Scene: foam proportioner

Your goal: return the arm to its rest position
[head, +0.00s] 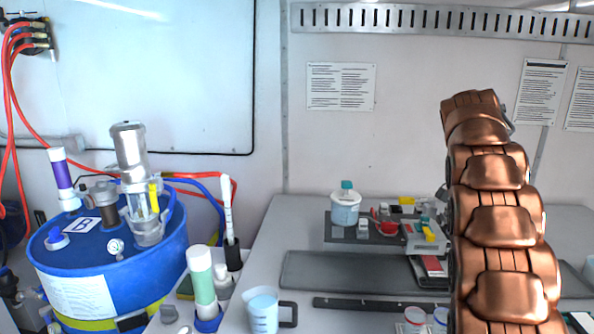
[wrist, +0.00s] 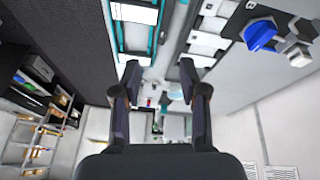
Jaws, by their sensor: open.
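My arm stands upright at the right of the head view, its copper-coloured links covering part of the bench and wall. My gripper shows in the wrist view (wrist: 160,82), with its two dark fingers apart and nothing between them. The fingers are clear of any object. In the head view I cannot make out the gripper's fingers.
A blue drum (head: 110,262) marked B, with fittings and hoses, stands at the left. The grey bench holds a measuring jug (head: 263,312), a white tub (head: 345,208) and small items on a dark mat (head: 340,232). Shelving (wrist: 45,140) shows in the wrist view.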

